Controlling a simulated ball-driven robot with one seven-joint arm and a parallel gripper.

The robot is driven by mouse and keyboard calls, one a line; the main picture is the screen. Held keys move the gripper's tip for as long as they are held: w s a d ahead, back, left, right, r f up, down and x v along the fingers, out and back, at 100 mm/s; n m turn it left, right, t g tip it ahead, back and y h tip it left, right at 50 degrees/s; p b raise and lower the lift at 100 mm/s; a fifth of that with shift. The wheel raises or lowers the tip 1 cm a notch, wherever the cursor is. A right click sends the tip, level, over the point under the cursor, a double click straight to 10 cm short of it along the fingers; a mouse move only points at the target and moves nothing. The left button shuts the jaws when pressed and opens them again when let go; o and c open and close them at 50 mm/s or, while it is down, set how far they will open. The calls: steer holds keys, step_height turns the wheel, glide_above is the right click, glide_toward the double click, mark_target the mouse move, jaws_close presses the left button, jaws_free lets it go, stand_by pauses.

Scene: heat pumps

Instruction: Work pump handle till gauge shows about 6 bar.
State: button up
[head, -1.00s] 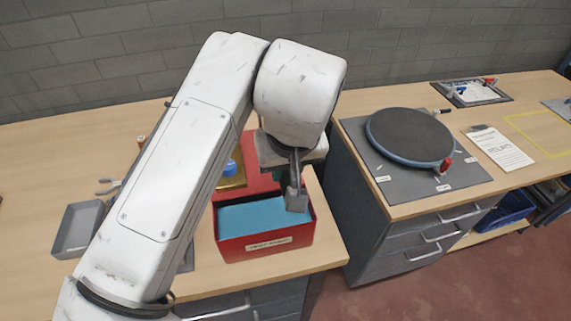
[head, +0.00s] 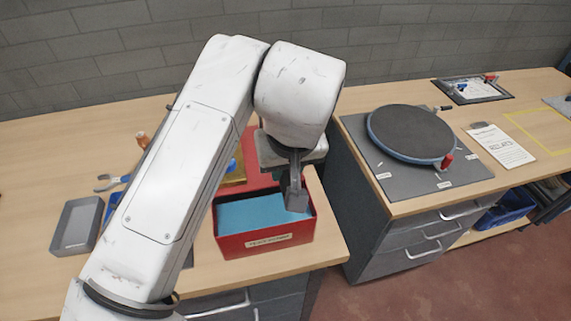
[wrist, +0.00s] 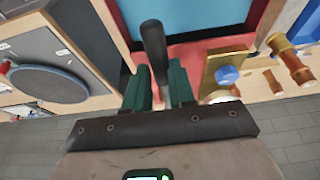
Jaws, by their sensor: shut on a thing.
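The test pump is a red box (head: 268,245) with blue inside, on the left bench in the head view. Its red wall (wrist: 195,52) and blue inside also show at the top of the wrist view. The dark pump handle (wrist: 153,45) is a round bar standing between the green fingers of my gripper (wrist: 159,90), which is shut on it. In the head view, my arm and gripper hide much of the handle and the box's rear. A pale round part, perhaps the gauge (wrist: 222,96), is partly hidden; no reading is legible.
A grey tray (head: 76,226) and pliers (head: 110,183) lie left of my arm. Copper and brass fittings (wrist: 290,60) are near the pump. A round dark turntable (head: 410,134) and a clipboard (head: 500,145) are on the right bench, across a gap.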

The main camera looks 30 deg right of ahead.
step_height(320, 180, up, 12)
steer(key=p, duration=1)
steer(key=shift+f, duration=0.1)
stand_by(1.0)
